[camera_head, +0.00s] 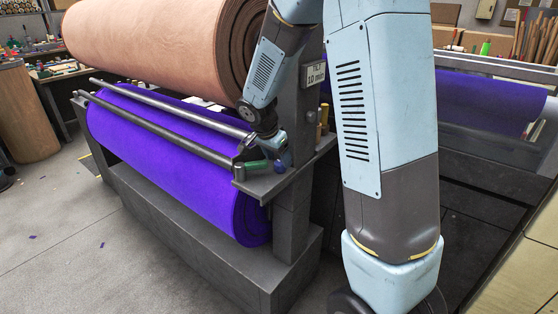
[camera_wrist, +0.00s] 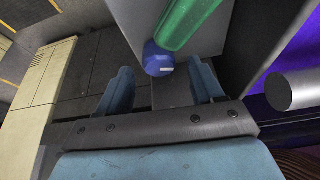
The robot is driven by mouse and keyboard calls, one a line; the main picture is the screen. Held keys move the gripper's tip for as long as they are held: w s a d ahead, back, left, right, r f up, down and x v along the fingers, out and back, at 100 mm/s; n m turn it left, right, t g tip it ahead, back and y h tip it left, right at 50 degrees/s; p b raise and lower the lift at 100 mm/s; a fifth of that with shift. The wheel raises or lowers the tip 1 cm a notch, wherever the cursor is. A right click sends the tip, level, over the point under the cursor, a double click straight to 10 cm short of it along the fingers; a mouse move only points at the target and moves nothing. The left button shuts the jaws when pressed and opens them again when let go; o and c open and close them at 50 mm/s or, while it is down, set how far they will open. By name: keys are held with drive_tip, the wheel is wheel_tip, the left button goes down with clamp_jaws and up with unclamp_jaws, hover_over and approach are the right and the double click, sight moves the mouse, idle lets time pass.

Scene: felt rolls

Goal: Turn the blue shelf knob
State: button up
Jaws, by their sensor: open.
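The blue knob (camera_wrist: 157,60) is a small faceted piece at the near end of a green cylinder (camera_wrist: 187,22) in the wrist view. In the head view the knob (camera_head: 281,167) shows at the right of the green cylinder (camera_head: 257,168), on a grey shelf (camera_head: 262,188) at the end of the roll stand. My gripper (camera_wrist: 161,84) is open and empty. Its two blue fingers are apart, with the knob between and slightly beyond their tips in the picture. No contact shows. In the head view my gripper (camera_head: 280,150) is small and close to the knob.
A purple felt roll (camera_head: 165,150) lies behind metal bars (camera_head: 165,120), under a large tan roll (camera_head: 160,40). A grey post (camera_head: 298,120) with a sign stands right beside the shelf. A metal bar end (camera_wrist: 291,90) is right of my gripper. Floor at left is mostly clear.

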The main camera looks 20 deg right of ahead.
drive_tip(key=shift+x, duration=0.9)
drive_tip(key=c, duration=1.1)
drive_tip(key=shift+o, duration=0.2)
drive_tip(key=shift+a, duration=0.1)
